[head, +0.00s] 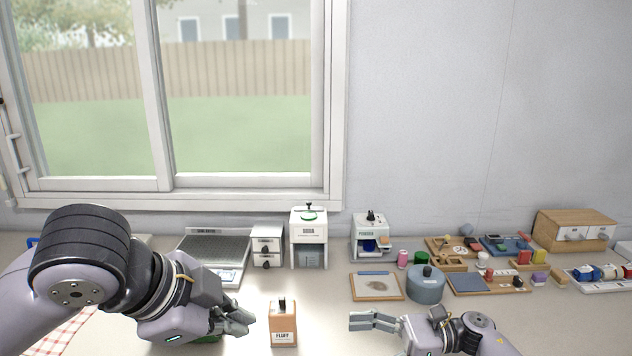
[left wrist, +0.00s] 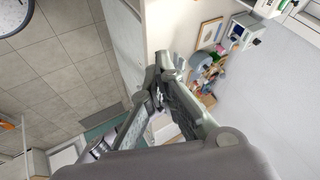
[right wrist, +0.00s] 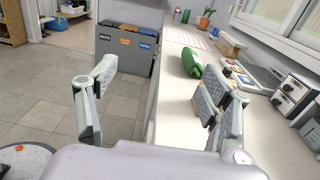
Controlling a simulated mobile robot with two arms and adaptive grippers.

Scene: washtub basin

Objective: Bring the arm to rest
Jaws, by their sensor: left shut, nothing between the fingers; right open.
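My left gripper (head: 243,322) hangs over the counter at the lower left of the head view. Its fingers are shut with nothing between them; the left wrist view shows them meeting at the tips (left wrist: 163,72). My right gripper (head: 352,321) is over the counter's front part, right of the middle, pointing left. In the right wrist view its fingers (right wrist: 155,88) stand wide apart and empty. An orange-brown box marked FLUFF (head: 283,328) stands between the two grippers, apart from both as far as I can tell.
A scale (head: 212,250), a small drawer unit (head: 266,246) and white dispensers (head: 308,240) line the wall under the window. A grey round container (head: 426,285) and several trays stand right.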

